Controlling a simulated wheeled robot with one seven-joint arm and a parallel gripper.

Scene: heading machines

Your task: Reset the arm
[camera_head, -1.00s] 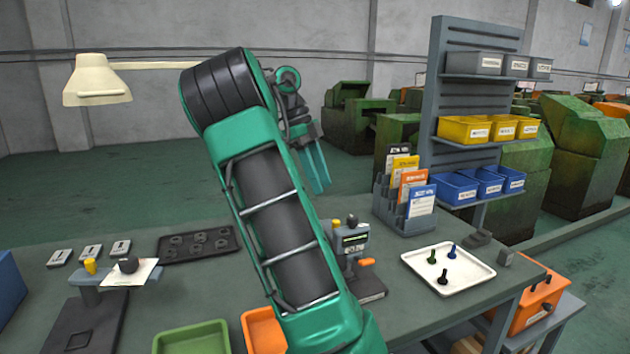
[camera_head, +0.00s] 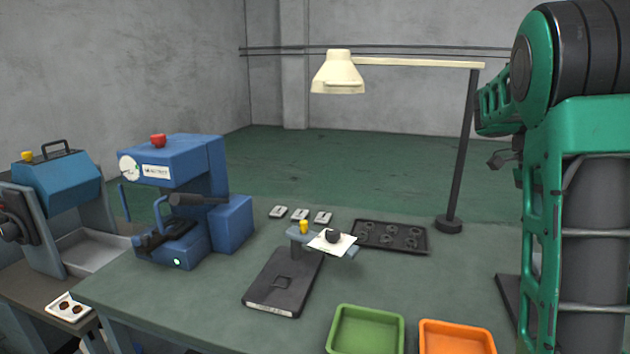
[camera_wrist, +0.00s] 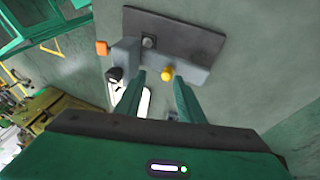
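My arm (camera_head: 575,220) stands upright along the right side of the head view, large and close. My gripper is not visible there. In the wrist view my gripper (camera_wrist: 160,77) shows two green fingers apart, with a clear gap and nothing held between them. Beyond the fingertips is a grey fixture (camera_wrist: 188,70) on a dark plate, with a yellow knob near the right fingertip and an orange knob at its left. I cannot tell whether the fingers touch it. A white item (camera_wrist: 145,102) lies partly hidden behind the left finger.
The bench has a blue press (camera_head: 175,200), a gauge stand (camera_head: 270,288) with a white card, a dark tray (camera_head: 370,243), a green bin (camera_head: 338,340) and an orange bin (camera_head: 425,345). A lamp (camera_head: 338,75) overhangs the bench beside my arm.

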